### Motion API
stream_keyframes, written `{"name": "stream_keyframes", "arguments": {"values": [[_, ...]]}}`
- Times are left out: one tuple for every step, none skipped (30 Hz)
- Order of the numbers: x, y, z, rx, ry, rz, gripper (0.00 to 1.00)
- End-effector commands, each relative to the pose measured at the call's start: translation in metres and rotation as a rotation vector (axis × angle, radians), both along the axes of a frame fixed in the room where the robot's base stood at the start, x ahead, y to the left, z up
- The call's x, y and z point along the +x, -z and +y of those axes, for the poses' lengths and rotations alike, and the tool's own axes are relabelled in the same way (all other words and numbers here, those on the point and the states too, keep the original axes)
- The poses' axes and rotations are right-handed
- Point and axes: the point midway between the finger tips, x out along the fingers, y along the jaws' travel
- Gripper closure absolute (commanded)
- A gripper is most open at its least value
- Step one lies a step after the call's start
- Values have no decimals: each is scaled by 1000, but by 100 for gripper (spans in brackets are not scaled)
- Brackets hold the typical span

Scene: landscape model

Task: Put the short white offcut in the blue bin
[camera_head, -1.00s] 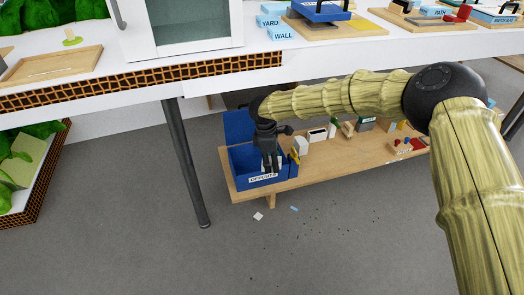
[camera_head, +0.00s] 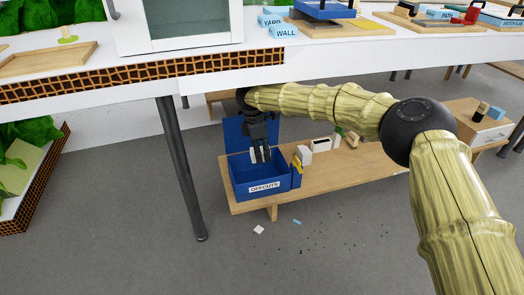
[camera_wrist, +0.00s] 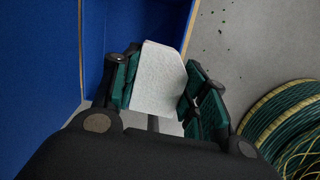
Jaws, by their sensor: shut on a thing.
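The blue bin (camera_head: 240,190), labelled OFFCUTS, stands at the left end of a low wooden bench, its lid raised at the back. My gripper (camera_head: 259,157) points down over the bin's opening in the head view. In the wrist view my gripper (camera_wrist: 155,95) is shut on a white piece with a slanted edge (camera_wrist: 158,75), which looks like the short white offcut. Blue bin walls (camera_wrist: 40,70) fill the left of the wrist view. I cannot tell how far the piece is below the rim.
A small white piece (camera_head: 258,230) and a small blue piece (camera_head: 297,221) lie on the grey floor with dark specks. A white block (camera_head: 304,156) and other items stand on the bench (camera_head: 330,175) right of the bin. A table leg (camera_head: 180,170) stands left of it.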

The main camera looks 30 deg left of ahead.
Motion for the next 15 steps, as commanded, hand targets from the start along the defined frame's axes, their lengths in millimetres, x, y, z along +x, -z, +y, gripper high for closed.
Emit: {"name": "stream_keyframes", "arguments": {"values": [[4,-10,1,7,6,-7,63],[5,-10,1,7,7,-7,63],[5,-9,1,8,6,-8,63],[5,-9,1,8,7,-8,63],[5,-8,1,8,7,-8,63],[5,-7,1,8,8,-8,63],[5,-5,0,8,8,-8,63],[6,-3,0,8,8,-8,63],[6,0,0,8,8,-8,63],[6,3,0,7,9,-7,63],[5,6,-1,7,9,-7,63],[5,10,-1,7,10,-7,63],[5,13,-1,6,10,-6,63],[5,17,-2,6,10,-6,63],[5,22,-2,5,9,-5,63]]}}
